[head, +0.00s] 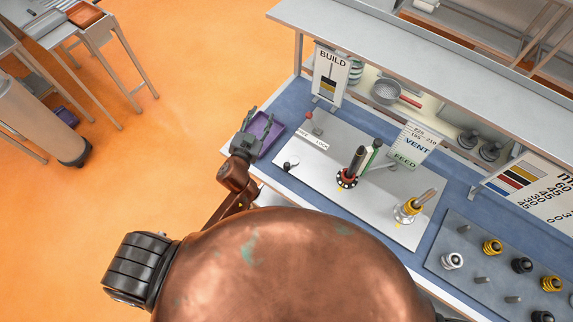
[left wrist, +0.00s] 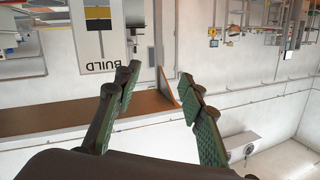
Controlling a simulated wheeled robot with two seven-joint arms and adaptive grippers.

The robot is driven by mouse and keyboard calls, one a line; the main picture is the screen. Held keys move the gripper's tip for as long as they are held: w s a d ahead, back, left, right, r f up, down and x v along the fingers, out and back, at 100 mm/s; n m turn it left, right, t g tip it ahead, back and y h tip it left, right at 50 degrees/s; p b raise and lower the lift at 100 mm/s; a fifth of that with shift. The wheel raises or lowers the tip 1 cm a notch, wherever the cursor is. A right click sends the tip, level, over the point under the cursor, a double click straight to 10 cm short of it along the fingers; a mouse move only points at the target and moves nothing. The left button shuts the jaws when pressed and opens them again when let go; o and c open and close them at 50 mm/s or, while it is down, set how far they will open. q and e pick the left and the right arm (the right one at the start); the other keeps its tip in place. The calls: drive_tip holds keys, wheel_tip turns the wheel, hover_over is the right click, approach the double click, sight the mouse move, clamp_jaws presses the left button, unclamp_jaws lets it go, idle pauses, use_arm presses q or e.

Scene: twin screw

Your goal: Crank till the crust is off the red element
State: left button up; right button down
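A grey-white panel (head: 325,190) lies on the blue bench top. On it a dark upright piece with some red (head: 354,163) stands on a black-and-white round base, beside a green upright piece (head: 373,154). I cannot tell how much crust covers the red. A small black knob (head: 288,166) sits at the panel's left end, and a metal post with a yellow ring (head: 410,207) stands at its right. I cannot tell which part is the crank. My left gripper (head: 264,117) is open and empty above the purple tray; its spread fingers also show in the left wrist view (left wrist: 158,75). My right gripper is out of view.
The purple tray (head: 276,136) is at the bench's left end. A BUILD sign (head: 331,72) and a VENT/FEED sign (head: 412,145) stand behind the panel. A pan (head: 386,92) is under the shelf. Orange floor lies left.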

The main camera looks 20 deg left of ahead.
use_arm(q)
drive_tip(key=w+d+r+m+t+h, duration=0.2)
drive_tip(key=d+r+m+h, duration=0.5)
drive_tip(key=d+r, duration=0.55)
drive_tip(key=s+d+f+m+g+h, duration=0.1)
drive_tip(key=s+d+m+g+h, duration=0.25)
drive_tip(key=d, duration=0.35)
drive_tip(key=s+d+f+m+g+h+p, duration=0.1)
drive_tip(key=s+d+m+g+h, duration=0.2)
drive_tip(key=d+m+g, duration=0.3)
drive_tip(key=s+d+f+m+g+h, duration=0.1)
drive_tip(key=s+d+m+g+h, duration=0.2)
drive_tip(key=d, duration=0.4)
drive_tip(key=m+g+y+p, duration=0.1)
drive_tip(key=g+y, duration=0.5)
drive_tip(key=y, duration=1.1)
hover_over(287, 164)
wheel_tip(287, 164, down, 21)
wheel_tip(287, 164, down, 6)
drive_tip(key=shift+a+r+p, duration=0.1)
drive_tip(key=shift+p, duration=0.75)
drive_tip(key=shift+f, duration=0.8)
